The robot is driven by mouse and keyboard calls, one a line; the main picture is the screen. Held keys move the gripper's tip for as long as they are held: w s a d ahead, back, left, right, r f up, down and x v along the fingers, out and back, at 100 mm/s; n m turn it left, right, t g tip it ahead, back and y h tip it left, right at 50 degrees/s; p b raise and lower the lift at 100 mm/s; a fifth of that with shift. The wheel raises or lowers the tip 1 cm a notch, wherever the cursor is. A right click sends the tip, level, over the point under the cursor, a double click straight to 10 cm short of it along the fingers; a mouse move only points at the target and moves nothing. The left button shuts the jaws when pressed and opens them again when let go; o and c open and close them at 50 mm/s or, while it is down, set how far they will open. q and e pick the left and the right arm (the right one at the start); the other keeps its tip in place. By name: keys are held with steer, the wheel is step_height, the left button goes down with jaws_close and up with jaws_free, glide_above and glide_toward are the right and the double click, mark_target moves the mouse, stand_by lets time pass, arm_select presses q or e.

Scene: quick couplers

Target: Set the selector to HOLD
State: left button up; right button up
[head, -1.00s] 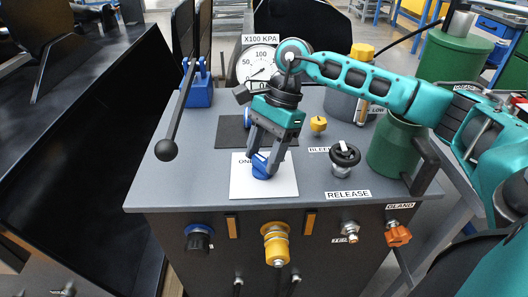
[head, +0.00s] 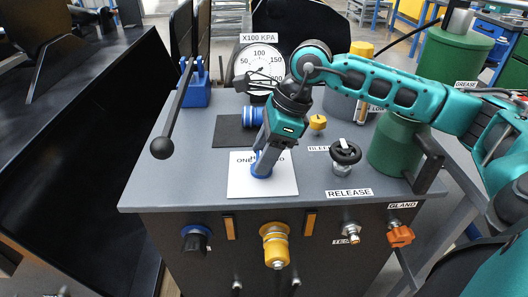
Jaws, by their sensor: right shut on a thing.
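A white plate (head: 285,184) lies flat near the front of the grey bench top, with black lettering along its back edge. The lettering is partly hidden by my gripper, and I cannot read HOLD on it. A small blue knob (head: 262,170) stands on the plate. My right gripper (head: 262,163) reaches down from above and is shut on the blue knob. The fingers hide much of the knob, so its pointing direction cannot be told. My left gripper is not in view.
A long black lever (head: 172,120) leans at the left. A pressure gauge (head: 260,68) and a blue cylinder (head: 252,116) are behind the gripper. A black handwheel (head: 345,153) and a green canister (head: 394,145) stand to the right. Couplers line the front panel.

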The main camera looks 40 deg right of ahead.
stand_by(0.3)
steer(key=o, duration=1)
steer(key=shift+o, duration=0.2)
steer(key=p+v, duration=0.2)
steer(key=v, duration=1.1)
